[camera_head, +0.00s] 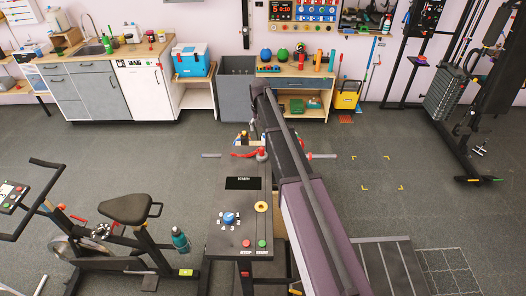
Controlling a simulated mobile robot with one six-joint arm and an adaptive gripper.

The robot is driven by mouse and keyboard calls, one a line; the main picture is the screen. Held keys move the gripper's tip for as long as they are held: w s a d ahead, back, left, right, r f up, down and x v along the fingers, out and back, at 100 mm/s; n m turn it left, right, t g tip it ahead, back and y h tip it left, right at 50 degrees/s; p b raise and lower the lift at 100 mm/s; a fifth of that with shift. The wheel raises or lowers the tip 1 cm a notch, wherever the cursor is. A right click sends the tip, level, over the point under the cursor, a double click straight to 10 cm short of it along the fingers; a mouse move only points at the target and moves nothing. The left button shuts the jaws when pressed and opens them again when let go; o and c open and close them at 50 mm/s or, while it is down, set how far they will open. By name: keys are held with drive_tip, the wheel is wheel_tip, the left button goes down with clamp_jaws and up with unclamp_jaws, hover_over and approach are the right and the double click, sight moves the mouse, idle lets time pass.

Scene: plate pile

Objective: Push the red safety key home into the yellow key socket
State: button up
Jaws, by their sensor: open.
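The yellow key socket (261,207) is a small ring on the right side of the dark console, above the green start button. A red knob-like piece (262,153) stands at the console's far end and looks like the safety key. A red strip, perhaps its cord, lies to its left. My gripper (253,133) is small and dark, just beyond the red piece, partly hidden by my arm. It is open and appears apart from the red piece. Its fingertips are too small to make out clearly.
The console (228,236) carries a blue dial (229,218), a dark display (243,183) and a red stop button (246,243). An exercise bike (127,210) with a bottle (180,240) stands close on the left. Workbenches line the back wall. Open floor lies to the right.

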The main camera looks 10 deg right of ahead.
sight(262, 148)
wheel_tip(262, 148, down, 9)
drive_tip(key=b, duration=0.8)
drive_tip(key=shift+d+r+b, duration=0.1)
drive_tip(key=shift+r+b, duration=0.05)
drive_tip(key=shift+b, duration=0.2)
idle(0.5)
drive_tip(key=f+b, duration=0.3)
drive_tip(key=shift+d+f+b, duration=0.3)
drive_tip(key=shift+f, duration=0.05)
drive_tip(key=shift+f+b, duration=0.75)
drive_tip(key=shift+b, duration=0.05)
clamp_jaws()
